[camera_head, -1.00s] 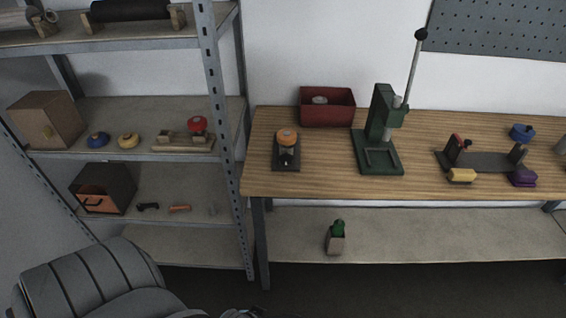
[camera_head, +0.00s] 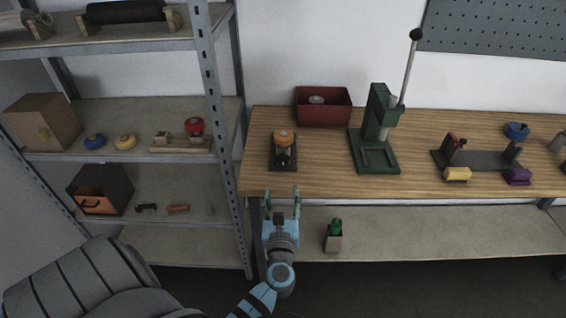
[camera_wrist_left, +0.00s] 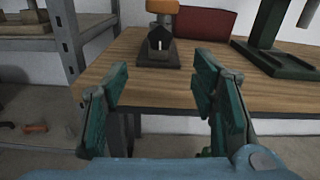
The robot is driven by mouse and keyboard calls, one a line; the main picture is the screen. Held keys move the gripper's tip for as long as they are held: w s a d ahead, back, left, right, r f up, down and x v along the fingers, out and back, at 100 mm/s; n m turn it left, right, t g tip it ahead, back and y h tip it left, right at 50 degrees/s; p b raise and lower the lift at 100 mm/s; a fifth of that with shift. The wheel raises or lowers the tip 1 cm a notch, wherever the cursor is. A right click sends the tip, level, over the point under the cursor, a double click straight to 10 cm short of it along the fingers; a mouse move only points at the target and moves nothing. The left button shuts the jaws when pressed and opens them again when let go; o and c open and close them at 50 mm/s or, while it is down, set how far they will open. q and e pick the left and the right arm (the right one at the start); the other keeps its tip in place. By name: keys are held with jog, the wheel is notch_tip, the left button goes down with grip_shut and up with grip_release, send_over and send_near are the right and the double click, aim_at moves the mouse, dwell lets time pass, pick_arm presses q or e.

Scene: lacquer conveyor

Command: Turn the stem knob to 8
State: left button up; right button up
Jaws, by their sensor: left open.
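An orange knob (camera_head: 283,137) sits on top of a small fixture with a dark base plate (camera_head: 274,164), at the left end of the wooden bench. It also shows at the top edge of the left wrist view (camera_wrist_left: 162,6), partly cut off. A dark pointed part with a pale mark (camera_wrist_left: 161,42) faces me below it. No number is readable. A red knob (camera_head: 194,125) stands on a wooden holder on the shelf. My left gripper (camera_head: 282,193) is open and empty, just in front of the bench's front edge, short of the orange knob. My right gripper is not in view.
A red bin (camera_head: 323,119) stands behind the fixture. A green press (camera_head: 366,137) with a tall lever is to its right. The metal shelf post (camera_head: 216,110) is close on the left. The bench front between fixture and edge is clear.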

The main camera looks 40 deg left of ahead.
aim_at(283, 160)
pick_arm(q)
jog(key=x, duration=1.2)
jog(key=shift+w+a+b, duration=0.2)
jog(key=shift+a+b, duration=0.05)
jog(key=shift+b, duration=0.1)
jog(key=shift+w+a, duration=0.3)
jog(key=shift+w, duration=0.15)
jog(key=shift+c, duration=0.4)
jog(key=c, duration=1.1)
jog(key=shift+o, duration=0.2)
